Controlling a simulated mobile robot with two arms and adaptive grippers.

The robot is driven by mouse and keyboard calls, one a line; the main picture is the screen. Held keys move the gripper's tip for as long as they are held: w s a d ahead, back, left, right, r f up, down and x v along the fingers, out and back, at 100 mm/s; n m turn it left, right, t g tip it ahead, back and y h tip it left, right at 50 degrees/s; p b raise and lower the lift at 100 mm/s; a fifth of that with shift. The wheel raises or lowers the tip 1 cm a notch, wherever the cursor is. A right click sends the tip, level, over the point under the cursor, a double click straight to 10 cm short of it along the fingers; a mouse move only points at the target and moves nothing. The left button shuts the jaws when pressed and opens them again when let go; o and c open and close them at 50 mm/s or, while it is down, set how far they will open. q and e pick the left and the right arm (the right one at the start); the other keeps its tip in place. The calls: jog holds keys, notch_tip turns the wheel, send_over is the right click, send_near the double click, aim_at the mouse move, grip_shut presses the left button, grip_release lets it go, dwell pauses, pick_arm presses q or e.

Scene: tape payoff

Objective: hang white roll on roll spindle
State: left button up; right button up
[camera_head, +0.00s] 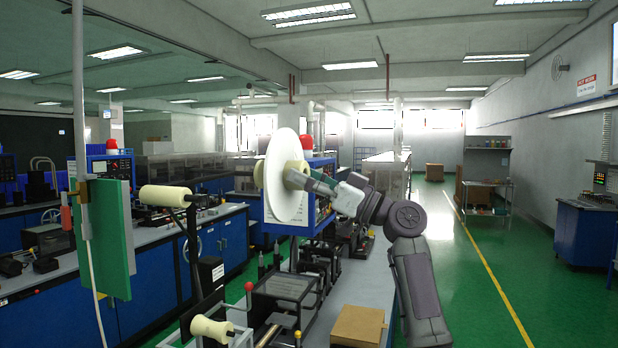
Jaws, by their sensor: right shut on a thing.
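The white roll (281,206) is a large upright disc with a cream core (296,172) at its middle. It is seen at an angle, in front of a blue machine. My right gripper (309,180) comes from the right and is shut on the core on the disc's right side. The fingertips are small here and partly hard to make out. A cream roller (165,195) sits on top of a black post to the left, apart from the roll. I cannot tell for certain which part is the roll spindle. My left gripper is not in view.
Below the roll stands a bench with a dark machine (285,290) and a cardboard box (358,325). A small cream spool (212,328) is at the bottom left. A green panel (105,238) hangs on a pole at the left. The green floor (470,270) at right is open.

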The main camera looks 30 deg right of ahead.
aim_at(285, 179)
jog(key=shift+r, duration=0.1)
dwell(0.3)
jog(key=shift+w+a, duration=1.4)
jog(key=shift+w, duration=0.25)
jog(key=shift+f, duration=0.3)
dwell(0.3)
jog(key=o, duration=1.5)
jog(key=shift+c, duration=0.2)
jog(key=shift+f, duration=0.1)
jog(key=v, duration=1.2)
